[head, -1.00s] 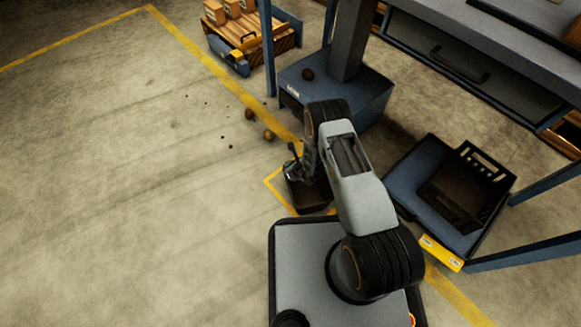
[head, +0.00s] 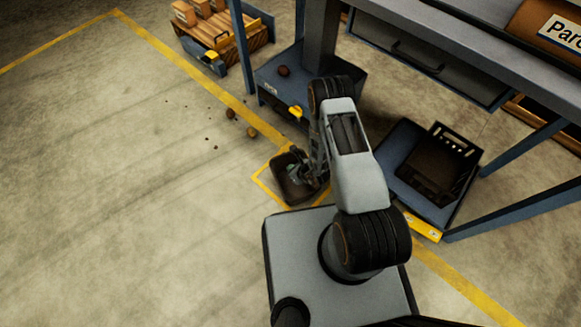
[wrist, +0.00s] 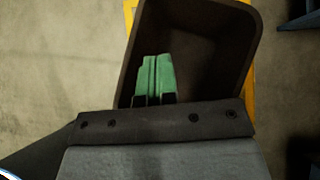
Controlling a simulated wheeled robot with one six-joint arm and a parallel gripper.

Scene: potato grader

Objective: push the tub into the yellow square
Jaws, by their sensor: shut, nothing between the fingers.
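The tub (head: 279,190) is a dark brown open box on the floor, close in front of my base. It also shows in the wrist view (wrist: 215,45). In the wrist view yellow tape (wrist: 248,95) runs along the tub's right edge. The arm hides the square's far right part, so I cannot tell whether the tub is wholly inside. My gripper (head: 297,173) is over the tub; its green fingers (wrist: 154,72) are shut and empty, within the tub's opening.
A blue machine base (head: 268,85) stands beyond the tub. A dark crate (head: 440,165) sits on a blue platform at the right. Loose potatoes (head: 251,132) lie on the floor. A wooden pallet (head: 225,45) stands at the back. The left floor is open.

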